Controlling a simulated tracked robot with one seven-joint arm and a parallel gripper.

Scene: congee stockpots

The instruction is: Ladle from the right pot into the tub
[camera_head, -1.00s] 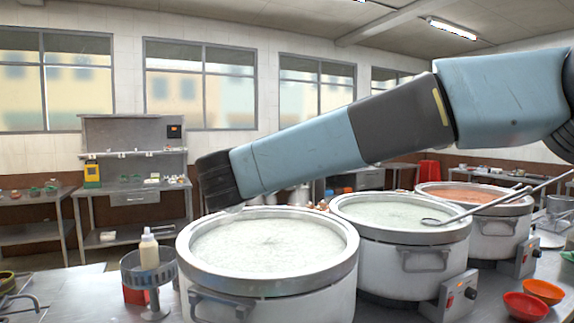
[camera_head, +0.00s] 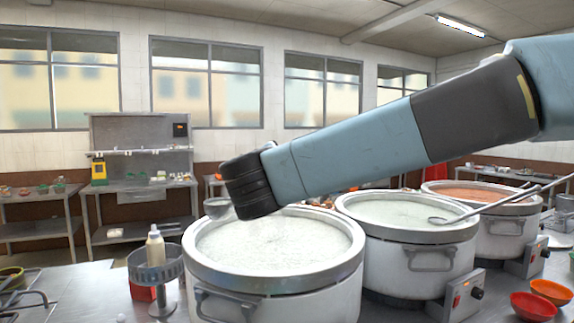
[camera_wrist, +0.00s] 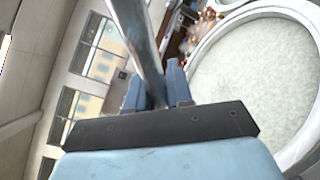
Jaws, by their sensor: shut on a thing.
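The right pot (camera_head: 500,238), with orange-red contents, stands at the far right of the row in the head view. My gripper (camera_wrist: 163,92) shows in the wrist view with its blue fingers shut on a metal handle (camera_wrist: 141,40), seemingly the ladle's. The handle runs up out of that picture, so its bowl is not seen there. In the head view the gripper is hidden behind my arm's end, above the near pot. A grey metal cup shape (camera_head: 218,208) shows just below it; I cannot tell if it is the ladle's bowl. I cannot pick out the tub.
The large near pot (camera_head: 275,284) and the middle pot (camera_head: 415,262) hold pale congee. Another ladle (camera_head: 500,201) leans across the middle pot. A bottle (camera_head: 155,248) stands in a metal holder at left. Orange and red bowls (camera_head: 533,306) sit at lower right.

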